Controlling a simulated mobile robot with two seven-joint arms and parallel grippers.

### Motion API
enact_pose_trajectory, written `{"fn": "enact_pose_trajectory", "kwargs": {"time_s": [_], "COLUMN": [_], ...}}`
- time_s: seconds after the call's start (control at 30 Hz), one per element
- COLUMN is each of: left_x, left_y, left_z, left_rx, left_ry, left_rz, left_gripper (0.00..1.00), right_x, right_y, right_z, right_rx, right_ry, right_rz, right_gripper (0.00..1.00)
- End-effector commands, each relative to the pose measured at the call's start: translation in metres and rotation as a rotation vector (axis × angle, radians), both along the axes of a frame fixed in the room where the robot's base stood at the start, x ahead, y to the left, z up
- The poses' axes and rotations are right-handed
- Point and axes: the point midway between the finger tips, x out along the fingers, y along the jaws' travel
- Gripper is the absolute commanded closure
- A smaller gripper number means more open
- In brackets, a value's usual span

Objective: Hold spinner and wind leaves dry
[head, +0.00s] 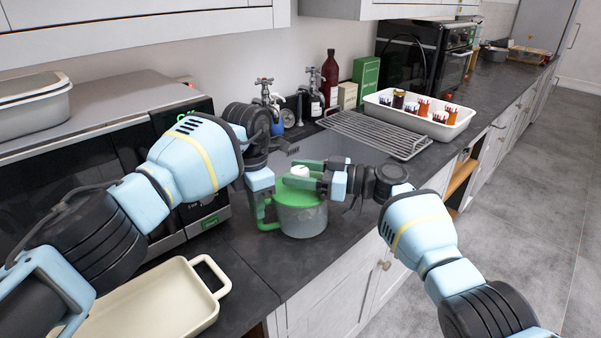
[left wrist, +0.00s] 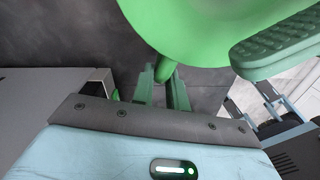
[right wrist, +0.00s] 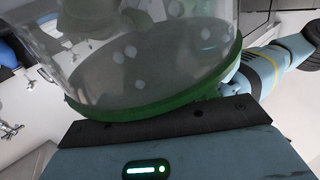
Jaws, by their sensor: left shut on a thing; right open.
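The salad spinner (head: 302,219) stands upright on the dark counter, with a clear bowl, green lid (head: 284,193) and green side handle (head: 268,226). Its lid and the handle's top also show in the left wrist view (left wrist: 205,30). Pale green leaves and drops show through its bowl in the right wrist view (right wrist: 150,50). My left gripper (head: 264,205) is shut on the handle, at the spinner's left side. My right gripper (head: 303,174) is open above the lid, its green fingers on either side of the white knob (head: 299,171). Whether they touch the knob cannot be told.
A cream tray (head: 150,305) lies at the front left, beside a microwave (head: 200,130). Behind the spinner are a drying rack (head: 375,133), a white tray of jars (head: 430,125), taps (head: 265,90) and bottles (head: 330,75). The counter's front edge is close to the spinner's right.

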Motion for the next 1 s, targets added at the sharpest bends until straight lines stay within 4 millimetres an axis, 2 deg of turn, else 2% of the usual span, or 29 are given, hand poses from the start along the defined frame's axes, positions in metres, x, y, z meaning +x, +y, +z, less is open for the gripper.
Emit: {"fn": "enact_pose_trajectory", "kwargs": {"time_s": [0.13,0.27,0.7,0.83,1.0], "left_x": [0.0,0.0,0.0,0.0,0.0], "left_y": [-0.001,-0.001,-0.001,-0.001,-0.001], "left_z": [0.001,0.001,0.0,0.0,0.0], "left_rx": [-0.002,-0.001,-0.001,-0.001,-0.001], "left_ry": [-0.001,-0.001,0.0,0.0,0.0], "left_rz": [-0.002,-0.002,-0.003,-0.003,-0.003], "left_gripper": [1.0,1.0,1.0,1.0,1.0], "right_x": [0.0,-0.002,-0.022,-0.025,-0.028], "right_y": [-0.002,-0.013,-0.092,-0.107,-0.116], "right_z": [0.001,0.001,0.0,0.0,0.0], "right_rx": [0.002,0.003,0.0,0.0,0.0], "right_ry": [-0.001,-0.002,0.0,0.0,0.0], "right_rz": [-0.001,-0.002,-0.003,-0.001,0.0], "right_gripper": [0.43,0.43,0.43,0.43,0.43]}}
